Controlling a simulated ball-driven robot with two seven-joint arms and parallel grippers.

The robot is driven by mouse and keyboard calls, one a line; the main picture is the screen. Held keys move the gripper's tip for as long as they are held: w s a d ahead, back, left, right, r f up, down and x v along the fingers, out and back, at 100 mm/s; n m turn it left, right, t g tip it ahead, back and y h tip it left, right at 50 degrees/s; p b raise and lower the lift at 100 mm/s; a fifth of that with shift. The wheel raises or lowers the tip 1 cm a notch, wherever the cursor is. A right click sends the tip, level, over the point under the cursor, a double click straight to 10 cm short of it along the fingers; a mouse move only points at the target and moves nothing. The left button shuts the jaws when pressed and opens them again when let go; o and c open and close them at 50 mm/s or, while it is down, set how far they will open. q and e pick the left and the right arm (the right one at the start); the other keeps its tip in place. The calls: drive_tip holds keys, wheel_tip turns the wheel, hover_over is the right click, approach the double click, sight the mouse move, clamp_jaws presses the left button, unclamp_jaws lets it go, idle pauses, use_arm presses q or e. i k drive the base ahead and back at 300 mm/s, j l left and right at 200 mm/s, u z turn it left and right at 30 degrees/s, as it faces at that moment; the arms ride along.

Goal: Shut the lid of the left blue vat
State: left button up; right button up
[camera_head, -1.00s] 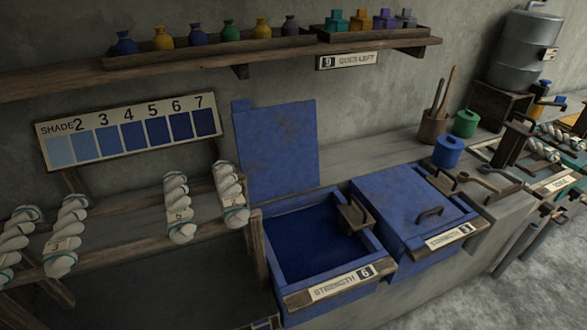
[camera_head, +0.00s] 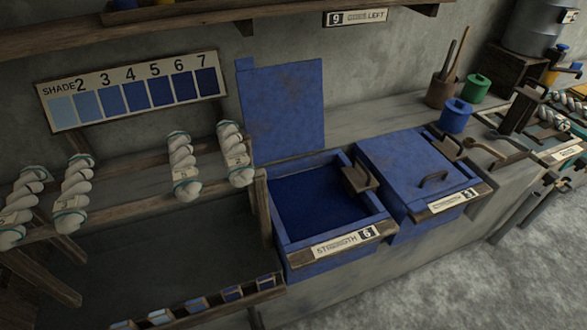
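The left blue vat (camera_head: 292,258) stands open, with dark blue liquid (camera_head: 312,206) inside. Its lid (camera_head: 282,110) is raised and stands nearly upright behind the vat, near the wall. A label reading STRENGTH 6 (camera_head: 343,241) is on its front edge. A small brown wooden bracket (camera_head: 358,178) sits at its right inner rim. The right blue vat (camera_head: 396,222) is beside it, and its lid (camera_head: 405,165) is shut, with a dark handle (camera_head: 433,180) on top. Neither of my grippers is in view.
White yarn skeins (camera_head: 184,165) hang on a wooden rack left of the vat. A shade chart (camera_head: 133,92) is on the wall behind. Blue (camera_head: 455,117) and green (camera_head: 476,89) pots stand right of the vats. A shelf (camera_head: 215,28) runs above. Floor at lower right is clear.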

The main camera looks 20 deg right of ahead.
sight(281, 105)
drive_tip(key=l+u, duration=0.2)
drive_tip(key=u, duration=0.7)
drive_tip(key=l+u, duration=0.3)
drive_tip(key=k+l+u, duration=0.25)
drive_tip(key=l, duration=0.2)
drive_tip(key=l+u, duration=0.3)
drive_tip(key=k+l, duration=0.05)
drive_tip(key=l, duration=0.05)
